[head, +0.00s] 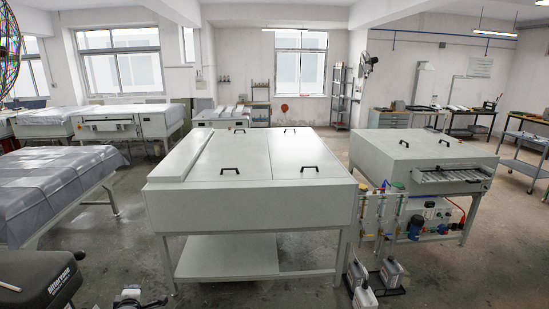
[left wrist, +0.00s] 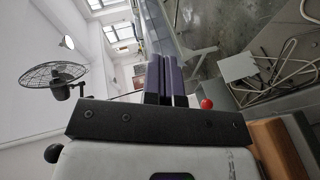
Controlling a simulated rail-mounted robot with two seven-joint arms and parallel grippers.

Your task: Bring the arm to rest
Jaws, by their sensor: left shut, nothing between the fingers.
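My left gripper (head: 130,299) shows only in part at the bottom edge of the head view, left of the middle. In the left wrist view its dark fingers (left wrist: 166,68) are together with nothing between them. A black link of my left arm fills the lower left corner of the head view. The pale plate processor (head: 250,207), with black handles on its lid panels, stands in front of me. The gripper is apart from it, in front and to the left. My right gripper is not in view.
A covered table (head: 52,181) stands at the left. A second machine (head: 424,150) stands at the right, with pipes and hoses at its front. White canisters (head: 391,271) sit on the floor before it. Bare floor (head: 118,240) lies between the covered table and the processor.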

